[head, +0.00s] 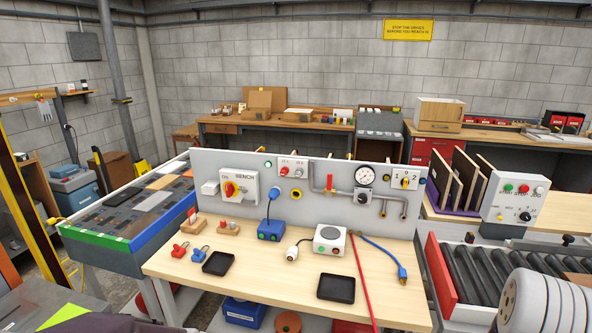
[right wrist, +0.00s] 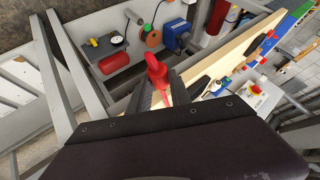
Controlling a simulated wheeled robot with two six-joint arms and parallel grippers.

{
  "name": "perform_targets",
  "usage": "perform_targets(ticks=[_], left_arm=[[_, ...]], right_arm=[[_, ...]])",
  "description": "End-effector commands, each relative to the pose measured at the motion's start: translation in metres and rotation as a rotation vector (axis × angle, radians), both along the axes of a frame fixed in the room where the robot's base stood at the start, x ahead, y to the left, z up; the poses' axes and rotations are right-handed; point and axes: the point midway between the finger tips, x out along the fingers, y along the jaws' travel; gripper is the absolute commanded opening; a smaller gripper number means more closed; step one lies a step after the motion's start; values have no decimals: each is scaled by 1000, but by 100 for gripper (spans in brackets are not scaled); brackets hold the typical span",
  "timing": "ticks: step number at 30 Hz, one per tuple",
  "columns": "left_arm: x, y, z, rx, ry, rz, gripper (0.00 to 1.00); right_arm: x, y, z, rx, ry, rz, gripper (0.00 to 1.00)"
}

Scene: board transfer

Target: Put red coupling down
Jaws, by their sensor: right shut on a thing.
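The red coupling (right wrist: 156,72) is held between the fingers of my right gripper (right wrist: 160,90) in the right wrist view. Its rounded end sticks out beyond the fingertips, and a thinner red part runs back between the fingers. The gripper is shut on it, and the bench top lies beyond it to the right. In the head view a red hose (head: 362,280) crosses the bench top (head: 250,275) and leaves at the bottom edge. The coupling and my right gripper are outside the head view. My left gripper is in neither view.
Two black trays (head: 336,288) (head: 218,263), a grey box with a round top (head: 330,239), a blue box (head: 271,230) and a blue plug (head: 402,272) sit on the bench. A grey panel with a gauge (head: 365,175) stands behind. The front middle is partly clear.

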Motion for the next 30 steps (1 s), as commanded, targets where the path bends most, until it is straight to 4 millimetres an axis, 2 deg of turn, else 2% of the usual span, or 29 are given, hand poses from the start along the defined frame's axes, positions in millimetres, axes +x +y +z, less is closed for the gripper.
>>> perform_targets(ticks=[3, 6, 15, 30], left_arm=[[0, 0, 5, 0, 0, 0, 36], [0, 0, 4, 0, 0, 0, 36], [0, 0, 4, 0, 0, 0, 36], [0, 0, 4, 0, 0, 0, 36]], right_arm=[[-24, 25, -10, 3, 3, 122, 0], [-35, 38, -13, 1, -4, 229, 0], [-35, 42, -10, -1, -5, 382, 0], [-35, 42, -10, -1, -4, 400, 0]])
